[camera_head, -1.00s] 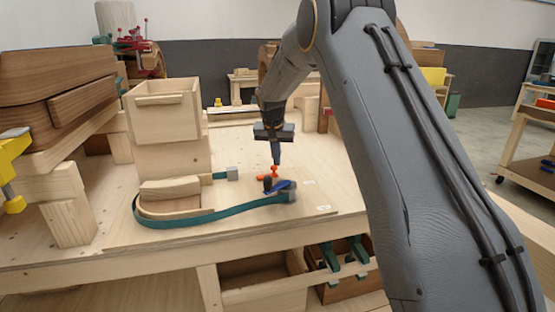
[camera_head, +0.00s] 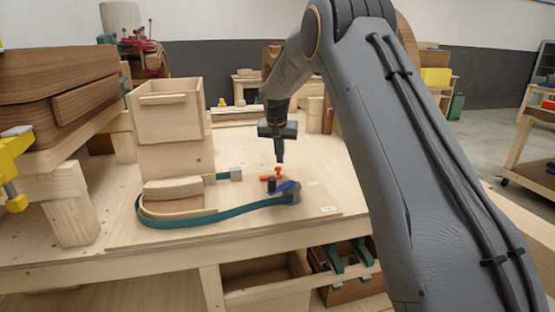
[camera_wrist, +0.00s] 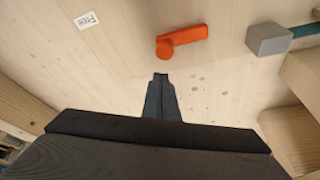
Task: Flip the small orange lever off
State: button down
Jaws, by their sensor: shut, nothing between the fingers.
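The small orange lever (camera_wrist: 182,41) lies on the pale wooden board, with its round hub at the left and its arm pointing right in the wrist view. In the head view the lever (camera_head: 271,176) sits just beyond a dark knob with a blue handle. My gripper (camera_wrist: 160,76) is shut and empty. Its tips are close to the lever's hub in the wrist view, with a strip of bare board showing between them. In the head view my gripper (camera_head: 279,161) points down above the board behind the lever. I see no contact with the lever.
A teal strap (camera_head: 215,217) curves around wooden blocks and ends at the dark knob with the blue handle (camera_head: 287,190). A grey block (camera_wrist: 268,39) on a teal strip sits right of the lever. A label reading "Free" (camera_wrist: 87,20) lies left. A wooden box (camera_head: 165,110) stands behind left.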

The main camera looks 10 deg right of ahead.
jog(key=shift+w+d+r, duration=0.1)
jog(key=shift+w+d, duration=0.45)
jog(key=shift+w, duration=0.15)
jog(key=shift+w+a+r+b, duration=0.1)
jog(key=shift+a+r+b, duration=0.25)
jog(key=shift+r, duration=0.3)
jog(key=b+v, duration=0.2)
jog(key=v, duration=0.7)
jog(key=shift+a, duration=0.35)
jog(key=shift+f, duration=0.1)
